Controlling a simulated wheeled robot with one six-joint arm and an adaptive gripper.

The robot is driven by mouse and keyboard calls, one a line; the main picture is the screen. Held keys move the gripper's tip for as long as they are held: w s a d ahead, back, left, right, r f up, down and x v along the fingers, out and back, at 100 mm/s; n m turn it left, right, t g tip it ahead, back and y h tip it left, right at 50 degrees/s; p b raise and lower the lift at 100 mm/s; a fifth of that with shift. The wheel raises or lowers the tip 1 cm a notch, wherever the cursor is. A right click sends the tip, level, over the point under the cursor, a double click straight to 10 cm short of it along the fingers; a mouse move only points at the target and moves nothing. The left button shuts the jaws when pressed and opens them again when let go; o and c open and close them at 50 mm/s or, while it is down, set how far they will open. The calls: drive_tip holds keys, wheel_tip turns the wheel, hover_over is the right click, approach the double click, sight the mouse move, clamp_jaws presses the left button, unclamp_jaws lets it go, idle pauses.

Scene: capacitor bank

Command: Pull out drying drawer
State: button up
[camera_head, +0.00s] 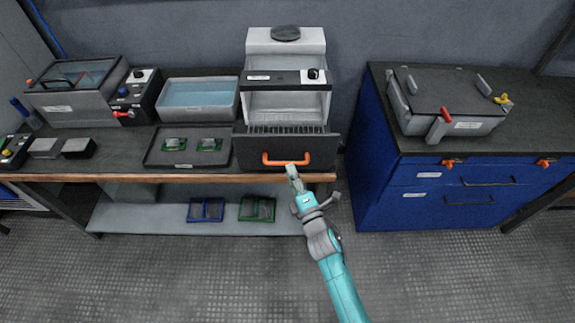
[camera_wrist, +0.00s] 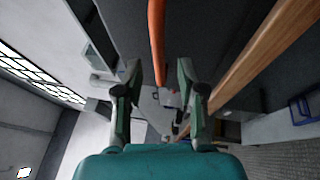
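The drying drawer has a dark front (camera_head: 246,153) with an orange handle (camera_head: 286,163), below the grey drying unit (camera_head: 286,48). A slatted rack (camera_head: 287,129) shows between the unit and the drawer front, so the drawer stands partly out. My gripper (camera_head: 291,170) is at the handle's right half, in front of the drawer. In the wrist view the orange handle (camera_wrist: 156,40) runs down from the top edge into the gap between the fingertips of my gripper (camera_wrist: 159,76). The fingers are apart, with visible space beside the bar. Whether either finger touches the handle is unclear.
The workbench's wooden front edge (camera_head: 150,178) runs just below the drawer. A dark tray (camera_head: 155,157) with green boards lies left of it. A blue cabinet (camera_head: 400,207) stands to the right. The floor in front is clear.

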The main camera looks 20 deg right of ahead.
drive_tip(key=v, duration=0.7)
drive_tip(key=shift+s, duration=0.35)
drive_tip(key=s+m+g+h, duration=0.15)
drive_tip(key=s+m, duration=0.75)
drive_tip(key=s, duration=1.2)
drive_tip(key=s+r+m+g, duration=0.2)
drive_tip(key=s+r+m, duration=0.2)
drive_tip(key=s, duration=0.4)
drive_tip(key=s+r+m+g, duration=0.1)
drive_tip(key=s+r+m, duration=0.3)
drive_tip(key=s, duration=0.5)
drive_tip(key=m, duration=0.2)
drive_tip(key=shift+r+m+g, duration=0.35)
drive_tip(key=shift+m, duration=0.05)
